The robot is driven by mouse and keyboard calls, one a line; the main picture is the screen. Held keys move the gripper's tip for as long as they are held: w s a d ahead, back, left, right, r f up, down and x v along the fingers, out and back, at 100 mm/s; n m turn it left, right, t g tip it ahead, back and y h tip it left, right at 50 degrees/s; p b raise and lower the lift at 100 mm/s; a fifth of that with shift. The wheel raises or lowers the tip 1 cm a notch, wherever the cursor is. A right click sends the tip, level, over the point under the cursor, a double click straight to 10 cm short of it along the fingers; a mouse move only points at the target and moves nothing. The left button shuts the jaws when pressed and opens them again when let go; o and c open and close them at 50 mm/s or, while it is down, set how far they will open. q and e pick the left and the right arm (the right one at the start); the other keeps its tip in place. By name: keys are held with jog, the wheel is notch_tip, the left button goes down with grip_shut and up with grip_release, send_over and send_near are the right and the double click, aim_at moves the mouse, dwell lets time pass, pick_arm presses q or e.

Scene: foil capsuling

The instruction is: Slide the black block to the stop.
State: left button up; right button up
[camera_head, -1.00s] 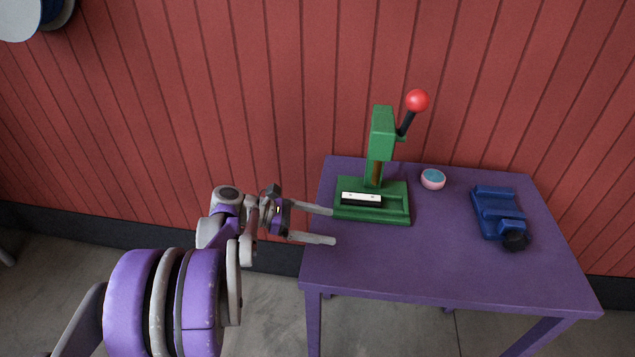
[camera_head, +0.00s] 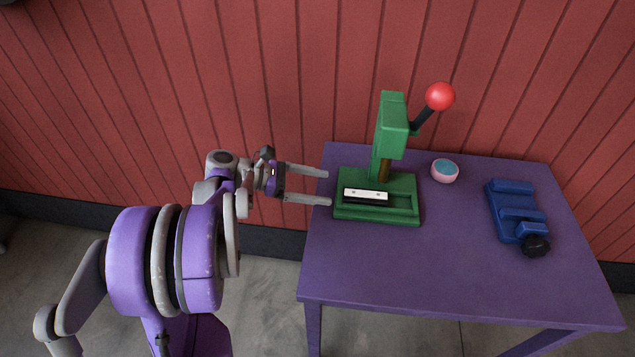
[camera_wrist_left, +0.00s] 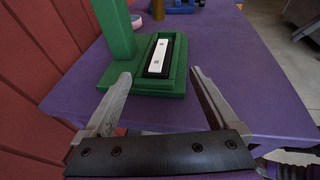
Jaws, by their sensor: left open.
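A green press (camera_head: 391,130) with a red ball-ended lever (camera_head: 440,97) stands at the table's back left. In its base channel lies the black block (camera_head: 366,201), with a white strip (camera_head: 365,193) on top. The block sits toward the left part of the channel, with an empty stretch to its right. My left gripper (camera_head: 329,188) is open and empty, its fingertips just left of the base. In the left wrist view the fingers (camera_wrist_left: 161,74) point at the near end of the base, and the white strip (camera_wrist_left: 159,56) lies between their lines. My right gripper is out of view.
The purple table (camera_head: 430,265) has clear room at the front. A pink and blue round pot (camera_head: 445,170) stands right of the press, and a blue vise-like tool (camera_head: 516,212) with a black knob lies farther right. A red wall runs behind.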

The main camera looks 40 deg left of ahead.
aim_at(365, 194)
pick_arm(q)
jog(key=shift+d, duration=0.1)
jog(key=x, duration=1)
jog(key=shift+w+d+f, duration=0.2)
grip_shut()
jog(key=shift+o, duration=0.2)
grip_release()
jog(key=v, duration=1.1)
jog(key=shift+w, duration=0.1)
